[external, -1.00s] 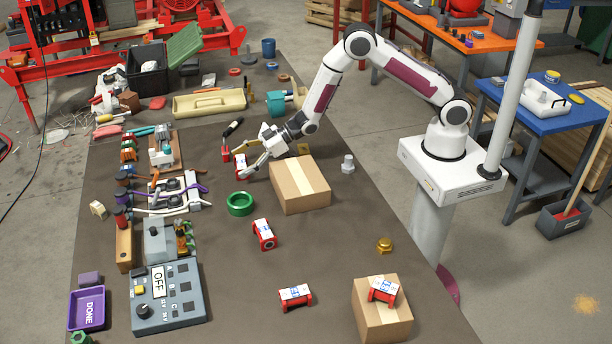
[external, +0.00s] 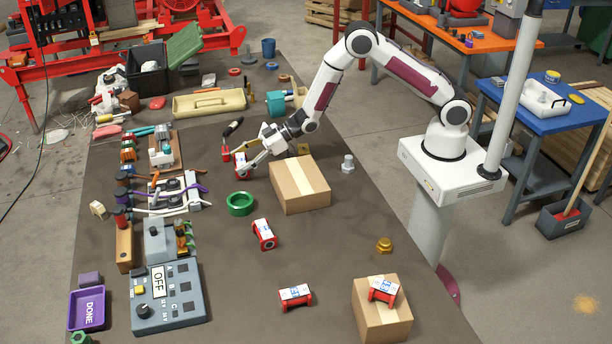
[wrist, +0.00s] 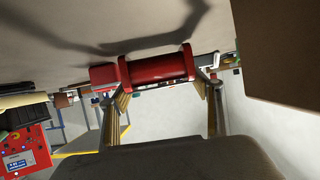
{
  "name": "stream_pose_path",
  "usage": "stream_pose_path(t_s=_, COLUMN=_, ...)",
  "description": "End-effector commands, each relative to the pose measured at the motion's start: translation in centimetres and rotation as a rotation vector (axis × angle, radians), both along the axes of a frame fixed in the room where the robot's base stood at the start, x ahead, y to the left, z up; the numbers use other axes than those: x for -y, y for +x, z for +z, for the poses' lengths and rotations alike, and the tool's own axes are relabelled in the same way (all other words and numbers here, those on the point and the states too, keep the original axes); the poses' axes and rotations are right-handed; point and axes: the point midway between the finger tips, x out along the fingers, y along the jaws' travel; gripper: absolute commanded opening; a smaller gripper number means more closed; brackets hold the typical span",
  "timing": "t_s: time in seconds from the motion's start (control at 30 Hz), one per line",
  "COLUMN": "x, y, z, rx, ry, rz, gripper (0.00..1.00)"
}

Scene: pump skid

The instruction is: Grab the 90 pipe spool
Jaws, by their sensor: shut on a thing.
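My gripper (external: 252,158) is at the far middle of the dark table, shut on a red and white pipe spool (external: 241,166). In the wrist view the red spool (wrist: 158,67) lies across between my two fingertips (wrist: 163,84), close to the table surface. I cannot read the number on this held spool. Three similar spools show elsewhere: one (external: 264,233) on the table near the green ring, one (external: 295,295) nearer the front, and one (external: 383,289) on top of a cardboard box. Their labels are too small to read surely.
A cardboard box (external: 301,187) stands just right of my gripper and shows at the wrist view's right edge. A green ring (external: 240,204) lies in front. Another box (external: 382,321) is at the front right. Fixtures and an OFF panel (external: 168,295) line the left side.

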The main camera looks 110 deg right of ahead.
Motion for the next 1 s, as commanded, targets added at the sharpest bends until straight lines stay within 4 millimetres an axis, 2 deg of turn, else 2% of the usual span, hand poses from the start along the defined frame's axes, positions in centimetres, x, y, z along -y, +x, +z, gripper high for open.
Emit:
stream_pose_path(t_s=0.6, x=0.0, y=0.1, z=7.3, rx=0.005, ry=-0.002, rz=0.0, gripper=0.35)
stream_pose_path(t_s=0.8, x=0.0, y=0.1, z=8.8, rx=0.003, ry=-0.001, rz=0.0, gripper=0.35)
stream_pose_path(t_s=1.0, x=0.0, y=0.0, z=9.3, rx=0.002, ry=-0.001, rz=0.0, gripper=0.35)
